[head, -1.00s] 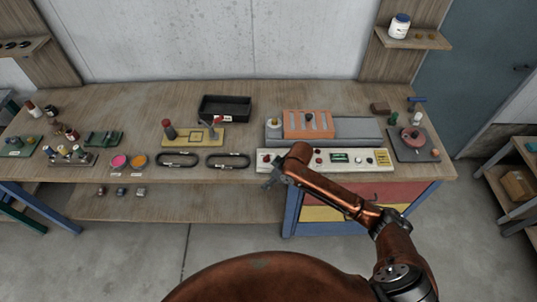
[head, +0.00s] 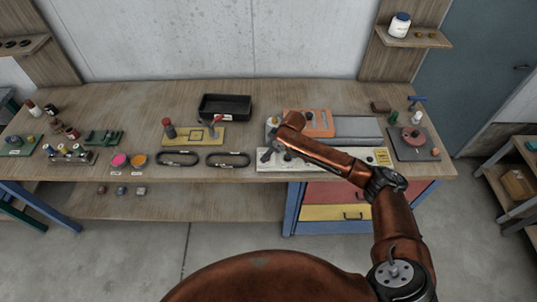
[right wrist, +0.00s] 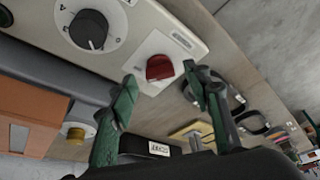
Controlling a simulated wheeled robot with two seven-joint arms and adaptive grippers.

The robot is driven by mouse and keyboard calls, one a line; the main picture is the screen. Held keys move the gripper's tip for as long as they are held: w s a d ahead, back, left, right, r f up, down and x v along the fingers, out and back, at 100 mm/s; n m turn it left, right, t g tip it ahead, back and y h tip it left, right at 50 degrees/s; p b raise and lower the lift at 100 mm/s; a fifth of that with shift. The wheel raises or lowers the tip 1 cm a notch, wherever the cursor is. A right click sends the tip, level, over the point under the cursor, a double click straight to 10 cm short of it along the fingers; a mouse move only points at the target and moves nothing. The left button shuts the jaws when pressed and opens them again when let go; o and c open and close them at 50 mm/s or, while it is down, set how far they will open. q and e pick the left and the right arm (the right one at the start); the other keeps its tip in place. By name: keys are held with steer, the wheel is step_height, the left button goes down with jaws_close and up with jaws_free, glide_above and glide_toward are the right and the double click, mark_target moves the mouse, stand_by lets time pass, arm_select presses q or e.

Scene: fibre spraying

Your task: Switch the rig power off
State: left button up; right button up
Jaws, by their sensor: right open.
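The cream rig control panel (head: 380,156) lies along the bench's front right, largely covered by my right arm in the head view. In the right wrist view, a red switch knob (right wrist: 160,67) sits on a white plate at the end of the panel. A black dial (right wrist: 89,29) is beside it. My right gripper (right wrist: 160,77) is open and empty, its green fingertips apart on either side of the red knob in the picture. I cannot tell whether they touch it. In the head view this gripper (head: 269,153) is over the panel's left end. My left gripper is not in view.
Behind the panel are a grey bed and an orange slotted block (head: 320,124). To the left lie black oval rings (head: 228,160), a yellow plate (head: 195,138) and a black tray (head: 224,107). A round reddish device (head: 414,142) stands on the right.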

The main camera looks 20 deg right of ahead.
steer(key=shift+w+a+f, duration=0.15)
steer(key=shift+w+f, duration=0.05)
steer(key=shift+f, duration=0.4)
steer(key=c, duration=1.2)
